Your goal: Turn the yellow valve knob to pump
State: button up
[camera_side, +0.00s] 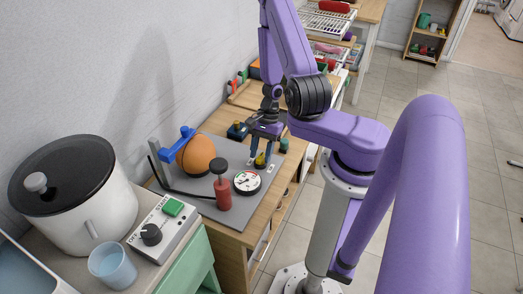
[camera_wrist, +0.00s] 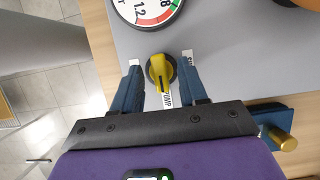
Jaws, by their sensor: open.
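The yellow valve knob (camera_wrist: 161,71) sits on a dark round base on the grey board (camera_wrist: 230,50). Its ridge runs roughly along the picture's vertical, towards a white label reading PUMP (camera_wrist: 168,101). My gripper (camera_wrist: 159,80) is open, with one blue finger on each side of the knob; a gap shows on the left, and the right finger is very close to it. I cannot tell whether that finger touches. In the side view my gripper (camera_side: 262,152) is above the knob (camera_side: 260,160), pointing down. Two other white labels flank the knob; the right one is partly hidden by a finger.
A blue block with a brass knob (camera_wrist: 283,139) is near my gripper's right side.

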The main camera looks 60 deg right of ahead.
jog(key=v, duration=1.7)
jog(key=shift+r, duration=0.25)
jog(key=a+r+n+g+h, duration=0.25)
jog(key=a+r+n, duration=0.25)
jog(key=a+n, duration=0.85)
jog(key=s+a+r+n+t+h, duration=0.1)
jog(key=s+a+r+n, duration=0.1)
jog(key=s+a+n, duration=0.2)
jog(key=s+a+r+n+t, duration=0.1)
jog(key=s+a+r+n, duration=0.2)
jog(key=s+n, duration=0.5)
jog(key=a+n, duration=0.1)
jog(key=n, duration=0.4)
jog(key=shift+a+t+h, duration=0.35)
jog(key=shift+a, duration=0.05)
